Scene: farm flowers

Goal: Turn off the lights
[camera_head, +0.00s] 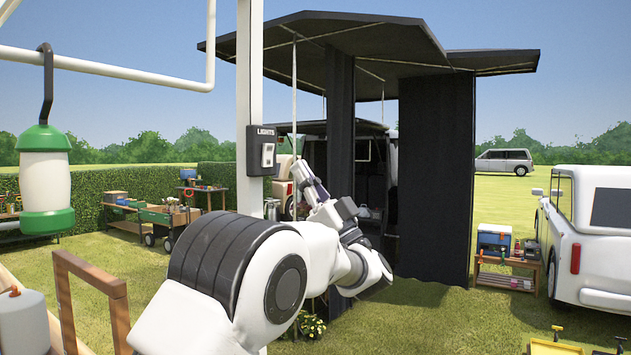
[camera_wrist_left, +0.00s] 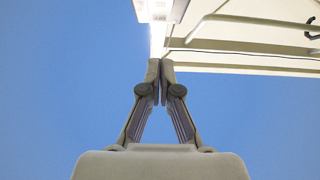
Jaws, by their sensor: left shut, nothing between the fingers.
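A dark switch box labelled LIGHTS (camera_head: 254,162) is fixed to a white upright post (camera_head: 250,60) in the head view. It has a pale rocker switch (camera_head: 268,155) on its face; I cannot tell which way the rocker is set. My left gripper (camera_head: 300,168) is just right of the box and a little lower, pointing upward, with a visible gap to the switch in the picture. In the left wrist view the fingertips (camera_wrist_left: 160,66) are together with nothing between them. A pale block at the top there is cut off, so I cannot tell what it is. My right gripper is not in view.
A green-and-white feeder (camera_head: 45,185) hangs from a hook at the left. A wooden frame (camera_head: 92,290) stands below it. A black canopy with dark curtains (camera_head: 435,170) stands behind my arm. A white vehicle (camera_head: 590,230) is at the right. Open grass lies between.

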